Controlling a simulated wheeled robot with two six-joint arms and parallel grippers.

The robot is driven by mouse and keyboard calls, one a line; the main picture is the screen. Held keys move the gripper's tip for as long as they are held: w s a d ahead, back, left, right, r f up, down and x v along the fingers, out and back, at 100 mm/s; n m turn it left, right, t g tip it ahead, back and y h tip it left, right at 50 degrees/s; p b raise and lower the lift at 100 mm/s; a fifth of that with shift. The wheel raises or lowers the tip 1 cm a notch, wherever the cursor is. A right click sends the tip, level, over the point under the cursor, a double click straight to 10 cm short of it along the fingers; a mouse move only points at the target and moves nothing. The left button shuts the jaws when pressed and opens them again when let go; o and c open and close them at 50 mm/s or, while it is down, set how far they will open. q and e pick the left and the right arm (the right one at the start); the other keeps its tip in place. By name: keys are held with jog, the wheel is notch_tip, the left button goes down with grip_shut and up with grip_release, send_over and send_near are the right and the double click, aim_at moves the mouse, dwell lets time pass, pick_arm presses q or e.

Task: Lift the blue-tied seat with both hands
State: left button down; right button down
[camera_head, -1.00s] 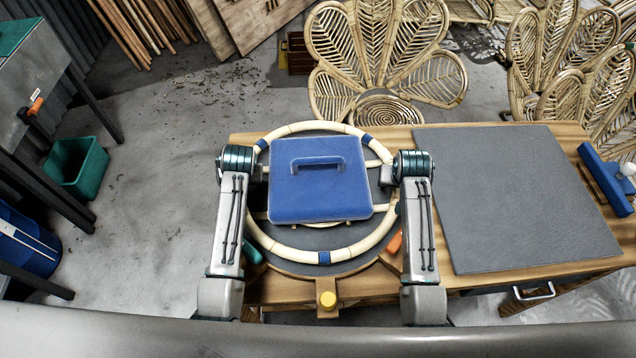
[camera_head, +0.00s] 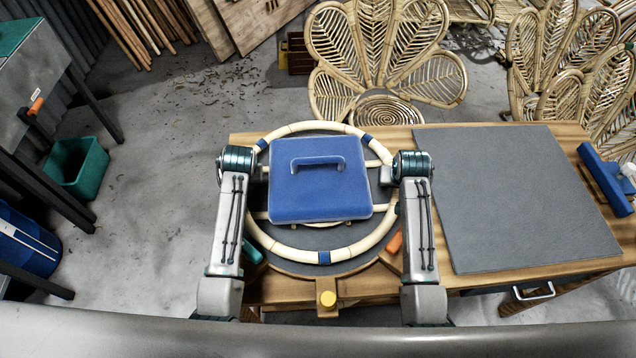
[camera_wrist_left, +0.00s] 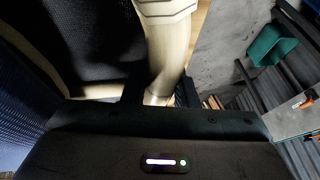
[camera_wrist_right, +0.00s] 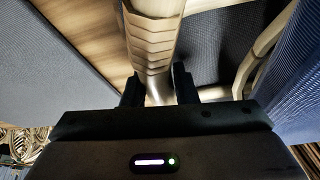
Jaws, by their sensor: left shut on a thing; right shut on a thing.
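The blue-tied seat is a cream rattan ring (camera_head: 290,250) with blue bands and cross pieces, in the head view at the middle of the table. A blue lidded block with a handle (camera_head: 322,200) sits over its middle and hides part of it. My left gripper (camera_head: 262,173) is at the ring's left side, and in the left wrist view its jaws (camera_wrist_left: 158,98) are shut on the rim (camera_wrist_left: 168,45). My right gripper (camera_head: 386,175) is at the right side, and in the right wrist view its jaws (camera_wrist_right: 160,92) are shut on the rim (camera_wrist_right: 150,40).
The ring is over a dark round pad on the wooden table (camera_head: 265,290). A grey mat (camera_head: 515,200) lies to the right, with a blue tool (camera_head: 605,178) beyond it. Rattan chairs (camera_head: 375,60) stand behind.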

pick_arm(q)
jog(key=shift+w+r, duration=0.1)
jog(key=shift+r, duration=0.1)
pick_arm(e)
jog(key=shift+w+r, duration=0.1)
jog(key=shift+r, duration=0.1)
